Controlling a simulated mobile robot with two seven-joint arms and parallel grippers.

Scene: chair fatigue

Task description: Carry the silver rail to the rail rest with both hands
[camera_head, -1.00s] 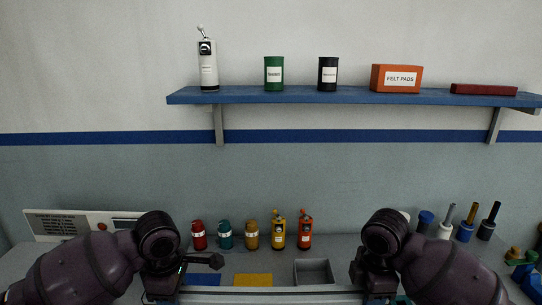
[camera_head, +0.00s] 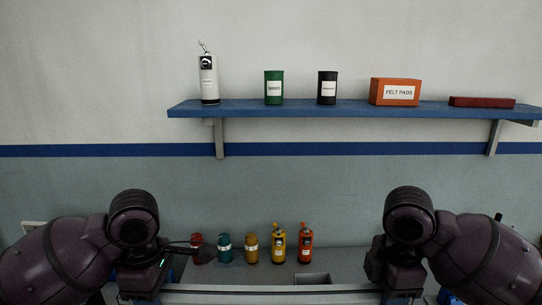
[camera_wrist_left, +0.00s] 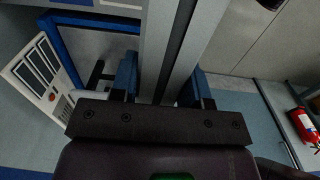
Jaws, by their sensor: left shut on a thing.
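The silver rail (camera_head: 270,290) runs level across the bottom of the head view, between my two grippers. In the left wrist view the rail (camera_wrist_left: 160,30) passes between the blue fingers of my left gripper (camera_wrist_left: 160,82), which is shut on it. In the head view my left gripper (camera_head: 142,288) is at the rail's left end. My right gripper (camera_head: 398,288) is at its right end; its fingers are mostly hidden, so I cannot tell whether they are closed. I cannot make out the rail rest.
Behind the rail on the bench stand red (camera_head: 197,249), teal (camera_head: 224,248) and several yellow and orange containers, with a grey bin (camera_head: 312,279). A blue wall shelf (camera_head: 350,109) holds cans and a felt pads box (camera_head: 395,92). A fire extinguisher (camera_wrist_left: 304,126) shows in the left wrist view.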

